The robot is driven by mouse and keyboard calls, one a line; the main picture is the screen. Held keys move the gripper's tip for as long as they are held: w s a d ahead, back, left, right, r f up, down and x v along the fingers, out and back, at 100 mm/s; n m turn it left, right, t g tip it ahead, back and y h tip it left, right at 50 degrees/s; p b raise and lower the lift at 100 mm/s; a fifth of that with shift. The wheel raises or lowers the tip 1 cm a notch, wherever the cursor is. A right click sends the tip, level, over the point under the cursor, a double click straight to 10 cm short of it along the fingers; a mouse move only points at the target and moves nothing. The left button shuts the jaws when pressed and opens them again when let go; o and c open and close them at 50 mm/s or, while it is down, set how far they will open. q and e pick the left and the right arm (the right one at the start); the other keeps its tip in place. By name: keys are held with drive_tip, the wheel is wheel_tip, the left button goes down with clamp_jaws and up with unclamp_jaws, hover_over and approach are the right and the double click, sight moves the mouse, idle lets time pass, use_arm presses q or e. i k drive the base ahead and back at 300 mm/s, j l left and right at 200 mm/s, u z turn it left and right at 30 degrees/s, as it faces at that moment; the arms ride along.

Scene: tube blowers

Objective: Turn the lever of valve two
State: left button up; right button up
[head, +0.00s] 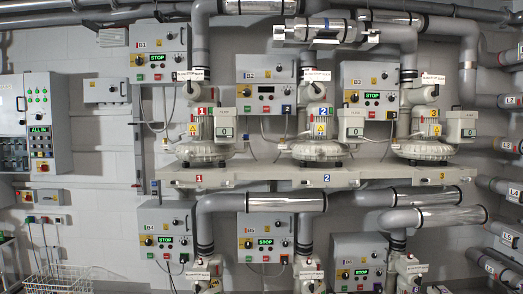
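Valve two is on the vertical pipe behind the middle blower of the upper shelf. Its small black lever (318,87) sits just below a white tag (317,76); the lever's exact angle is too small to tell. Blower two (320,150) stands below it, with a blue 2 on its motor and a 2 on the shelf edge. Neither of my grippers is in view.
Blower one (205,152) and blower three (425,150) stand either side on the shelf (250,178). Control boxes B1 (160,50), B2 (262,72) and B3 (368,75) hang behind. More blowers and pipes are below. A wire basket (62,282) is at lower left.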

sight(318, 90)
drive_tip(key=i+j+z, duration=0.1)
drive_tip(key=i+z, duration=0.15)
drive_tip(key=i, duration=0.2)
drive_tip(key=i+j+z, duration=0.25)
drive_tip(key=i, duration=0.25)
drive_tip(key=i+j+z, duration=0.25)
drive_tip(key=i+j, duration=0.35)
drive_tip(key=i+j+z, duration=0.2)
drive_tip(key=i+j, duration=0.4)
